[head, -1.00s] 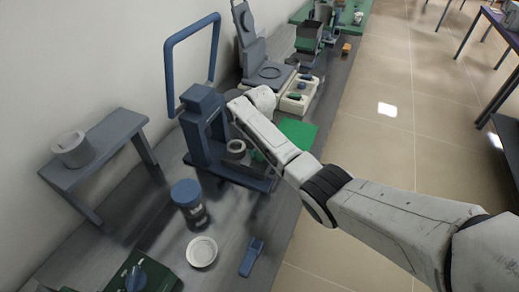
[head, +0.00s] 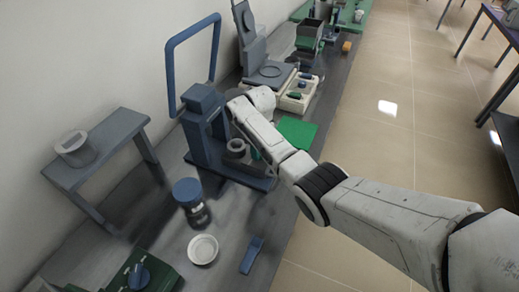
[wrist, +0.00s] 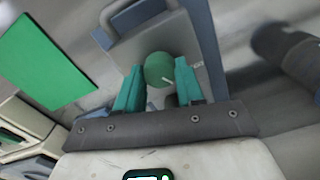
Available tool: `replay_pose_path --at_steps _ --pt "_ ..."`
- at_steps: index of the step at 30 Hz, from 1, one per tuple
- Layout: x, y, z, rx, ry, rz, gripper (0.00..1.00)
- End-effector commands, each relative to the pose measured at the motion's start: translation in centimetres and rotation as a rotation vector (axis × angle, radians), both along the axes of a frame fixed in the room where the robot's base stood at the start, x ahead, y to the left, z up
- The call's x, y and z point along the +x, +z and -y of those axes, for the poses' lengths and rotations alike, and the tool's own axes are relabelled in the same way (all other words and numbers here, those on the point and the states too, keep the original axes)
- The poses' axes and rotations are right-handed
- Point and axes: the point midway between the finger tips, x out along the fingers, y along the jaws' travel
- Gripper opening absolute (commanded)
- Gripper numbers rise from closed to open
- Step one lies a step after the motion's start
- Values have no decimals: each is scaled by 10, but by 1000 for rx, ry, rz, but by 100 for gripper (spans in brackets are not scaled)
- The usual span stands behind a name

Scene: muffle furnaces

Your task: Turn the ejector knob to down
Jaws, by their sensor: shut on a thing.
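My gripper is shut on the knob. The knob is on a grey and blue device, which I take to be the blue press (head: 202,97) on the bench in the head view. There my arm reaches to the right side of the press and hides the knob and most of my gripper. No position label is readable.
A blue-lidded jar (head: 188,191), a white dish (head: 202,249) and a blue clip-like item (head: 252,255) lie nearer on the bench. A green box with a blue knob (head: 138,277) is at lower left. A green mat (head: 298,131) lies beyond my arm.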

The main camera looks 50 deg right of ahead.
Motion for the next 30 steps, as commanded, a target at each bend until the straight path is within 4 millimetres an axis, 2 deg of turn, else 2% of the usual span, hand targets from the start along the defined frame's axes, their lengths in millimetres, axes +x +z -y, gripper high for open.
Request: replay_pose_path --at_steps 6,15,30 --pt "0 0 -1 1 190 0 7" --pt "0 0 -1 0 387 0 7" --pt "0 0 0 0 490 1 7"
